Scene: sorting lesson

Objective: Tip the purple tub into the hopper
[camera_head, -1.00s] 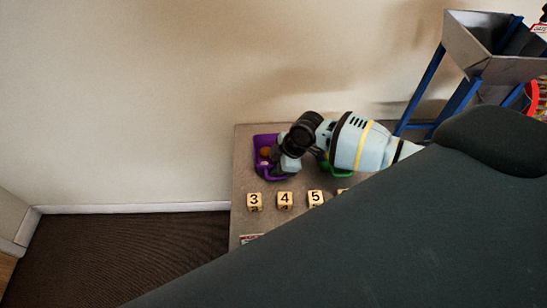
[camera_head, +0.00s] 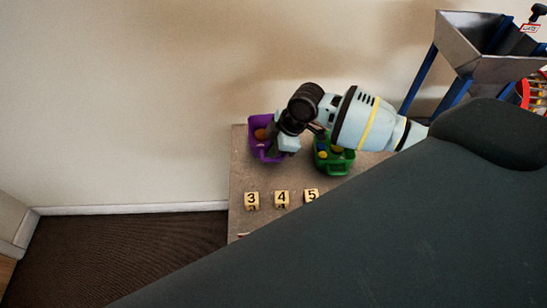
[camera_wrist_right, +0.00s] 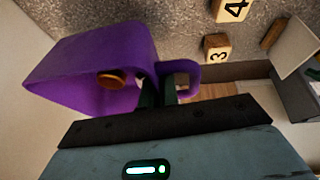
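The purple tub (camera_head: 255,125) is at the left of the head view, with an orange-brown round thing inside. My right gripper (camera_head: 272,150) is at its near side. In the right wrist view the purple tub (camera_wrist_right: 135,45) fills the upper left, and the gripper's dark fingers (camera_wrist_right: 160,92) are shut on its handle (camera_wrist_right: 190,70). The tub appears raised above the table. The hopper (camera_head: 455,38) is a grey metal funnel on blue legs at the upper right, with nothing of mine over it. My left gripper is not in view.
A green tub (camera_head: 345,168) with several small coloured things stands right of the purple one. Numbered cubes (camera_head: 282,199) stand in a row on the grey table (camera_head: 243,175). A red rack (camera_head: 535,92) shows beyond the hopper. My large dark body part covers the lower right.

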